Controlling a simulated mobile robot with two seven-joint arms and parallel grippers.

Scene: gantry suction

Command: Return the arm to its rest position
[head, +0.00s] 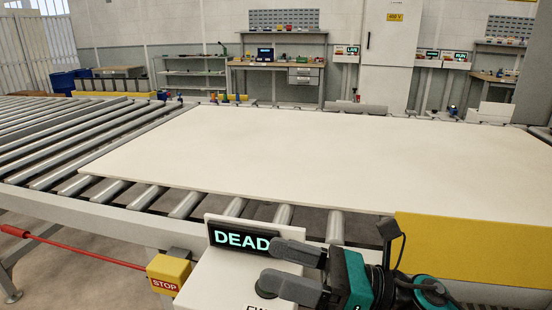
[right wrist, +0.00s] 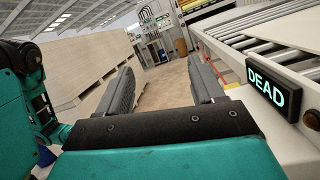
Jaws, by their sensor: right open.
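My right gripper (head: 277,266) is open, with its two dark fingers apart, low in the head view. It is just in front of and over the white control box (head: 212,277), close to the display (head: 238,238) that reads DEAD. In the right wrist view, the gap between the fingers (right wrist: 166,84) holds nothing, and the display (right wrist: 274,88) is to the right of the fingers. The fingers hide part of the control box top, so I cannot tell whether they touch it. My left gripper is in neither view.
A large pale board (head: 285,150) lies flat on the roller conveyor (head: 85,130). A yellow panel (head: 475,250) stands close to my right arm. A yellow STOP box (head: 168,272) and a red cord (head: 85,250) are at the conveyor's front left. Open floor (right wrist: 168,86) shows beyond the fingers.

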